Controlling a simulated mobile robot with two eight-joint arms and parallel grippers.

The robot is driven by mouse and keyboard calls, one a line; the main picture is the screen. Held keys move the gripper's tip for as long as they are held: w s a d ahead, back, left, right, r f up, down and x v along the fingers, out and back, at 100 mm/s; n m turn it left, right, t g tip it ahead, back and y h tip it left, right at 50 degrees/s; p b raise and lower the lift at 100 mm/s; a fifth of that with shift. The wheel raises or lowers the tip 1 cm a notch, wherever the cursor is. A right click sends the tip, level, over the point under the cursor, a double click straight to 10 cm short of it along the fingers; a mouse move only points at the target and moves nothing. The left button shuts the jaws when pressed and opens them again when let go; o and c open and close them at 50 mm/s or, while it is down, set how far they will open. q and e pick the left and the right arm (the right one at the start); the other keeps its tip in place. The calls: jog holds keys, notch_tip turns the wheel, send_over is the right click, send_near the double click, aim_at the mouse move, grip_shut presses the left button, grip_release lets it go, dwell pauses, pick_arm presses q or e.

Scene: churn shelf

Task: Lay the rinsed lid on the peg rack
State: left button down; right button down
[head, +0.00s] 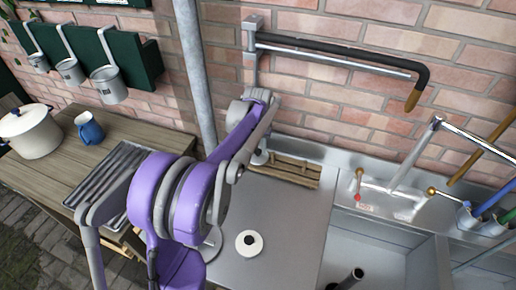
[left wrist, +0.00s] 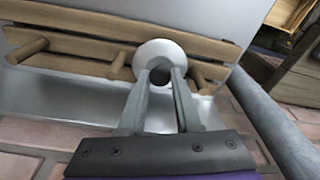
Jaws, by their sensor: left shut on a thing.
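My left gripper (left wrist: 160,72) is shut on a pale round lid (left wrist: 158,48), gripping its dark knob between the fingertips. The lid is over the wooden peg rack (left wrist: 90,45), near the middle peg; I cannot tell whether they touch. Stubby pegs stand out from the slats on both sides of it. In the head view the peg rack (head: 300,172) sits at the back of the steel counter against the brick wall. My left arm reaches to its left end, and the lid's pale edge (head: 260,158) shows below the wrist. My right gripper is not in view.
A white ring-like disc with a dark centre (head: 249,243) lies on the steel counter (head: 290,225). The sink (head: 380,260) and tap (head: 410,160) are to the right. A grey pipe (head: 193,60) rises close behind my arm. A wooden table (head: 110,130) stands left.

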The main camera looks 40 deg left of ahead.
aim_at(258, 159)
pick_arm(q)
jog(key=c, duration=0.6)
grip_release()
notch_tip(258, 159, up, 12)
jog(key=s, duration=0.1)
jog(key=s+d+f+m+t, duration=0.2)
jog(key=s+d+f+m, duration=0.15)
jog(key=s+d, duration=0.85)
jog(key=s+d+f+m, duration=0.1)
jog(key=s+d+f, duration=0.1)
jog(key=s+d, duration=0.1)
jog(key=s+d+f+m+t, duration=0.1)
jog(key=s+d+f, duration=0.2)
jog(key=s+d+f+m+t, duration=0.1)
jog(key=s+d+f, duration=0.2)
jog(key=shift+s+d+f+m+h, duration=0.1)
jog(key=shift+d+f+m+h, duration=0.2)
jog(key=shift+h, duration=0.1)
jog(key=shift+c, duration=1)
jog(key=shift+s+r+p, duration=0.1)
jog(key=shift+p, duration=0.2)
